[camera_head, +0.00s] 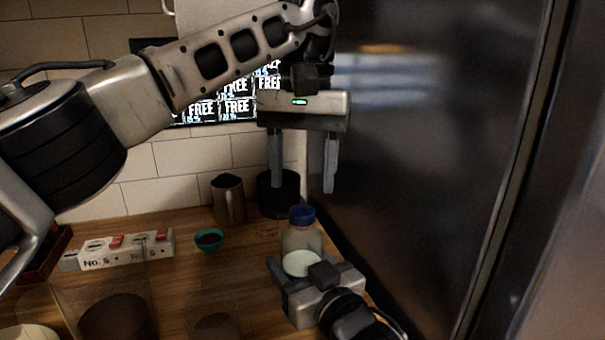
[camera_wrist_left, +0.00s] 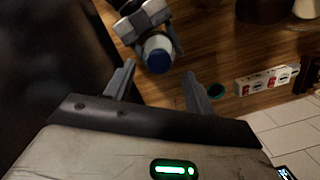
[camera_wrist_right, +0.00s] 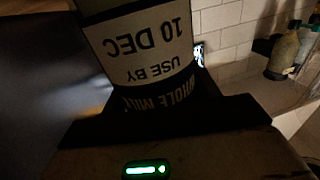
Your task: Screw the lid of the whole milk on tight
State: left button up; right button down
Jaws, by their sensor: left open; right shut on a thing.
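The whole milk bottle (camera_head: 301,243) stands upright on the wooden counter, with its blue lid (camera_head: 302,215) on top. My right gripper (camera_head: 303,275) is shut on the bottle's lower body; in the right wrist view the bottle's label (camera_wrist_right: 145,45) reads "WHOLE MILK" and "USE BY 10 DEC". My left gripper (camera_head: 303,190) is open and empty above the lid, fingers pointing down on either side of its line. In the left wrist view the lid (camera_wrist_left: 158,60) shows between the open fingertips, apart from them. How tightly the lid sits cannot be told.
A metal pitcher (camera_head: 228,198) and a black container (camera_head: 279,200) stand behind the bottle. A small teal bowl (camera_head: 208,241) and a white power strip (camera_head: 122,251) lie to the left. A large dark panel (camera_head: 430,150) rises close on the right.

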aim_at(302, 209)
pick_arm(q)
jog(key=shift+c, duration=0.4)
jog(key=n, duration=0.3)
jog(key=shift+r, duration=0.1)
jog(key=n, duration=0.4)
jog(key=shift+r, duration=0.15)
jog(key=n, duration=0.7)
jog(key=shift+r+n+t, duration=0.25)
jog(key=shift+n+t, duration=0.05)
jog(key=shift+t, duration=0.1)
jog(key=n, duration=0.7)
jog(key=shift+r, duration=0.3)
jog(key=n, duration=0.3)
jog(key=shift+s+r+n, duration=0.1)
jog(key=shift+r+n, duration=0.05)
jog(key=shift+n, duration=0.25)
jog(key=n, duration=0.3)
jog(key=shift+r+n+t, duration=0.1)
jog(key=shift+n+t, duration=0.2)
jog(key=shift+f, duration=4)
